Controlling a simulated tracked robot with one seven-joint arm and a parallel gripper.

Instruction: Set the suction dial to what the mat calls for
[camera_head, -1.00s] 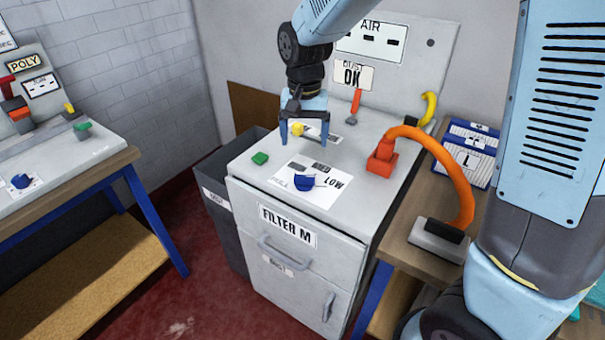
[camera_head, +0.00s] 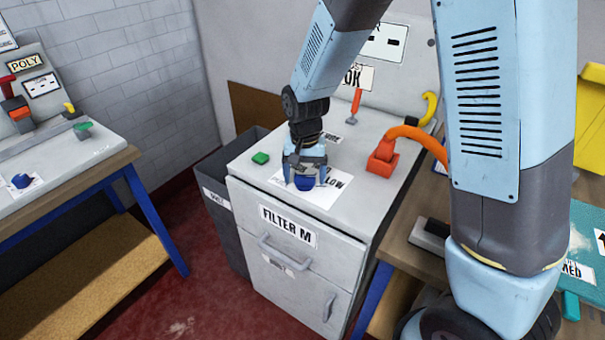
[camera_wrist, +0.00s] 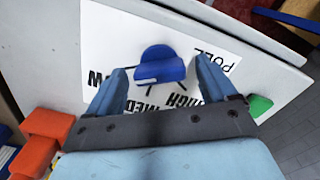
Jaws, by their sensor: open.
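The suction dial is a blue knob (camera_head: 304,184) on a white label (camera_head: 325,193) on top of the grey FILTER M cabinet (camera_head: 340,232). In the wrist view the dial (camera_wrist: 160,66) has a raised bar, and LOW, MED and HIGH are printed around it; a fourth word is hard to read. I cannot tell which word it points to. My gripper (camera_head: 304,176) is open and low over the dial. In the wrist view its fingers (camera_wrist: 162,78) stand on either side of the knob, with gaps showing. No mat wording is readable.
A green button (camera_head: 261,158) sits left of the label. An orange hose fitting (camera_head: 382,160) stands to the right, with an orange-handled lever (camera_head: 356,102) behind. A teal piece with a partly hidden label (camera_head: 578,268) lies far right, behind my arm.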

